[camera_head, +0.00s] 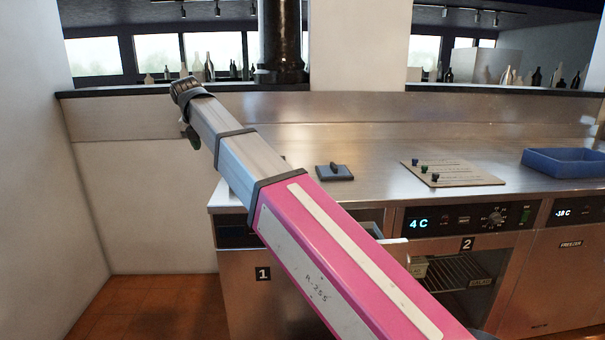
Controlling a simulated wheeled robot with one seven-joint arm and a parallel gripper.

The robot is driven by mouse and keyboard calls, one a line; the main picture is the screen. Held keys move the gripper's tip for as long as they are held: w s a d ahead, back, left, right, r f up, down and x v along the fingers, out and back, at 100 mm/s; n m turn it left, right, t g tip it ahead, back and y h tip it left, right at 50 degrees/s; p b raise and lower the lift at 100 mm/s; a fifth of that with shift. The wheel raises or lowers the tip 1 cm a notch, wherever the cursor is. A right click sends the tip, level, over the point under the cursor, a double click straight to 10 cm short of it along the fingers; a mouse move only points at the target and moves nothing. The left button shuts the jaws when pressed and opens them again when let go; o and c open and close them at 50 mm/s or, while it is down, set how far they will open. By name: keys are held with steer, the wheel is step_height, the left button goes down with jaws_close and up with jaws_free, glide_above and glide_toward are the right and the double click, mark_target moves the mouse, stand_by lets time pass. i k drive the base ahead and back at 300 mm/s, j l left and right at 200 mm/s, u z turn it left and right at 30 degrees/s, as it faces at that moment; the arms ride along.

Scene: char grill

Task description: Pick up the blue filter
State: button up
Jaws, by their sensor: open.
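A small flat dark-blue square piece with a raised dark handle (335,172) lies on the steel counter, just right of my arm. It is the likeliest blue filter, but I cannot confirm that from its look. My pink and silver arm runs from the lower right up to the left, crossing in front of the counter's left part. Its dark far end is at the upper left, away from the blue piece. I cannot make out any gripper fingers there. Nothing visible touches the blue piece.
The steel counter (380,145) has free room behind the blue piece. A pale board (452,177) with small knobs lies to the right, and a blue tray (567,163) beyond it. An open compartment with a rack (460,272) is below. A white wall (30,150) stands left.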

mark_target(331, 173)
steer(key=u, duration=0.25)
steer(key=l+z, duration=0.15)
steer(key=l, duration=0.95)
steer(key=i+l+z, duration=0.15)
steer(key=l, duration=1)
steer(key=k, duration=0.05)
